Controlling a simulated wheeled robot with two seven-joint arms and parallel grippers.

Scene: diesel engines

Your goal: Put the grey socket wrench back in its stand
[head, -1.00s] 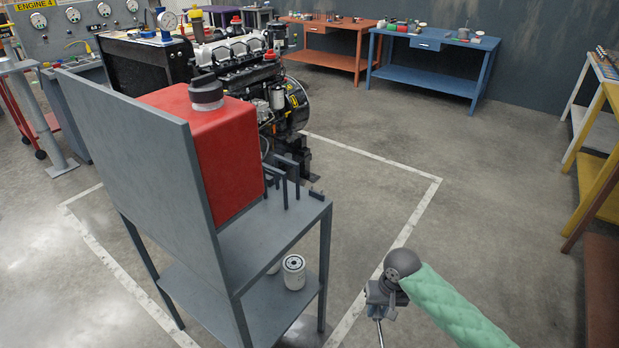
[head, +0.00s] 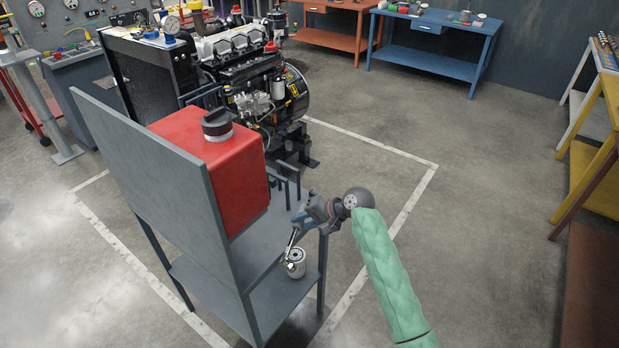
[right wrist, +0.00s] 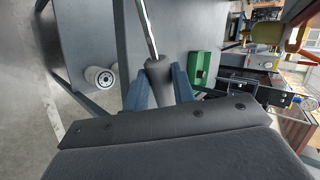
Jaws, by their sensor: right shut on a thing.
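My right gripper (head: 302,222) is at the front right edge of the grey metal stand table (head: 262,250). It is shut on the grey socket wrench (head: 291,242), whose thin shiny shaft points down and to the left. In the right wrist view the blue fingers (right wrist: 158,88) close on both sides of the wrench's dark grey handle (right wrist: 157,70), and the bright shaft runs away from me. Dark upright posts (head: 286,190), which look like the tool stand, rise from the tabletop just left of and behind the gripper, partly hidden by it. My left gripper is out of view.
A red tank (head: 225,170) with a black cap stands on the table against a tall grey back panel (head: 150,170). A white oil filter (head: 296,265) is on the lower shelf. The engine (head: 250,85) is behind. Floor to the right is clear.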

